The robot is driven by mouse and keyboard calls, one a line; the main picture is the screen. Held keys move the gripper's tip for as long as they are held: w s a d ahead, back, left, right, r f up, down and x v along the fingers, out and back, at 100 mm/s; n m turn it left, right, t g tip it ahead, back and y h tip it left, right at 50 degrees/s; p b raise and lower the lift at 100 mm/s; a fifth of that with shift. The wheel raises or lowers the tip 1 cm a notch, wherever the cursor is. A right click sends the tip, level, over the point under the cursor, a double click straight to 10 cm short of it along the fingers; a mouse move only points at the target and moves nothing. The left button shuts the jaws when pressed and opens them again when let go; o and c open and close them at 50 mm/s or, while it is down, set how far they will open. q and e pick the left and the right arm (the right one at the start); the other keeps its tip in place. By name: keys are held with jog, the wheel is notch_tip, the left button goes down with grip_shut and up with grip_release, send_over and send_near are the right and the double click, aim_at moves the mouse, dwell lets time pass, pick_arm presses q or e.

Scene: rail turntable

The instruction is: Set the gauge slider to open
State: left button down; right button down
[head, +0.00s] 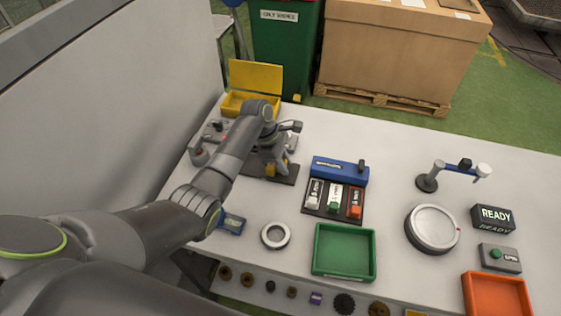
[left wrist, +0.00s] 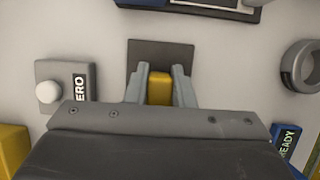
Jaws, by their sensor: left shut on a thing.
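My left gripper (head: 282,166) is over a dark plate (head: 287,180) left of the table's middle. In the left wrist view its fingers (left wrist: 160,92) are shut on a yellow block (left wrist: 160,88), with the dark plate (left wrist: 160,54) beyond it. I cannot tell whether this block is part of the gauge. My right gripper is not in view.
Close by are a switch panel (head: 325,212), a pale ring (head: 275,235), a green tray (head: 318,262) and an open yellow box (head: 233,103). A grey ZERO box (left wrist: 50,75) lies left in the wrist view. A round turntable (head: 432,229) stands right.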

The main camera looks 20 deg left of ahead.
pick_arm(q)
jog(key=c, duration=1.6)
grip_release()
jog(key=shift+d, duration=0.15)
jog(key=shift+o, duration=1.3)
jog(key=shift+d, duration=0.1)
jog(key=shift+o, duration=0.5)
jog(key=v, duration=1.7)
jog(key=shift+r+b, duration=0.2)
jog(key=shift+b, duration=0.2)
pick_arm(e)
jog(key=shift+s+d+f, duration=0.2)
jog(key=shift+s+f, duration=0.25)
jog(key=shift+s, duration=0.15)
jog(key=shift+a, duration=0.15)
